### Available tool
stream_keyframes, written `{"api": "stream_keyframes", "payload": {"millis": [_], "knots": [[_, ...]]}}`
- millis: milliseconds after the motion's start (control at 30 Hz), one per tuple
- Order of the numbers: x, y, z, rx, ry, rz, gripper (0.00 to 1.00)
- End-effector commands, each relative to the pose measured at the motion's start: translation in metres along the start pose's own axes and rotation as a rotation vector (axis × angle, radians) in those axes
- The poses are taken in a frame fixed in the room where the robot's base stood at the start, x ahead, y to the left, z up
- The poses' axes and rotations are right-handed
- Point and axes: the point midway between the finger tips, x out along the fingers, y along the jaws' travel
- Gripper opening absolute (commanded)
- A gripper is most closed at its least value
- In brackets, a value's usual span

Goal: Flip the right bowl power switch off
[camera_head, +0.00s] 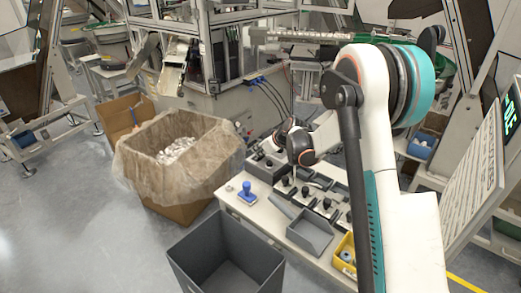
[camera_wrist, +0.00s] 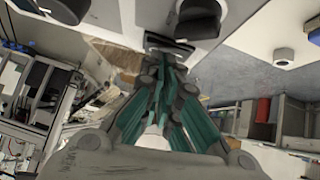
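In the wrist view, my gripper (camera_wrist: 163,68) has its grey and teal fingers drawn close together, with nothing visible held between them. The tips are just below a dark rectangular part (camera_wrist: 168,43) on a pale panel. It may be a switch, but its position cannot be read, and I cannot tell whether the tips touch it. A large black knob (camera_wrist: 199,17) is on the same panel above. In the head view, several dark control boxes with black knobs (camera_head: 327,204) stand on the pale table; my arm hides part of them.
A cardboard box with a plastic liner (camera_head: 180,185) stands left of the table. An empty dark grey bin (camera_head: 228,262) is in front. A blue-handled stamp (camera_head: 246,190), a grey tray (camera_head: 309,236) and a yellow bin (camera_head: 344,250) are on the table. Floor at left is clear.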

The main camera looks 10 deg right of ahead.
Motion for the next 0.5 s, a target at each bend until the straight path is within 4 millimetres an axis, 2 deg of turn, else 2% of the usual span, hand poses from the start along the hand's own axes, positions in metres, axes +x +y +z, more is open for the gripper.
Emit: {"api": "stream_keyframes", "payload": {"millis": [367, 500], "knots": [[-0.0006, -0.0018, -0.0011, 0.000, 0.001, 0.000, 0.00], [-0.0088, -0.0012, -0.0013, 0.001, 0.001, 0.001, 0.00]]}}
